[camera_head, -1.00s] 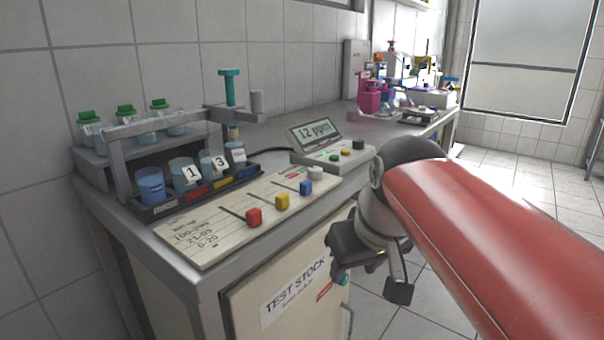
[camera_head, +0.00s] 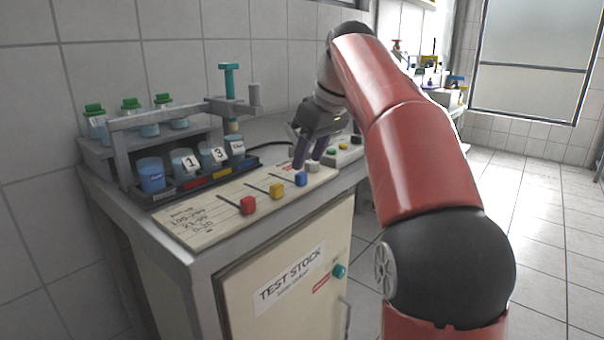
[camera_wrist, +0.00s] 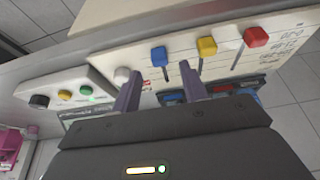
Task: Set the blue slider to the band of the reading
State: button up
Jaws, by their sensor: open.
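The blue slider knob (camera_head: 301,179) sits at the near end of its slot on the cream panel (camera_head: 210,232). Yellow (camera_head: 277,190) and red (camera_head: 248,205) knobs stand left of it, also at their near ends. My gripper (camera_head: 300,162) is open and empty above the panel's right end, behind the blue knob. In the wrist view, the blue knob (camera_wrist: 159,56) lies just past and between my fingertips (camera_wrist: 158,73), apart from them. My gripper and arm hide the reading display in the head view. The card at the panel's left lists bands; 21-99 and 0-20 are legible.
A white knob (camera_head: 313,166) is close to my fingers. A console with green and yellow buttons (camera_head: 331,152) stands right of the panel. Free room lies before the counter.

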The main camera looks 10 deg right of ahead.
aim_at(302, 173)
jog(key=shift+b+x, duration=0.4)
jog(key=shift+x, duration=1.9)
jog(key=shift+c, duration=0.4)
grip_shut()
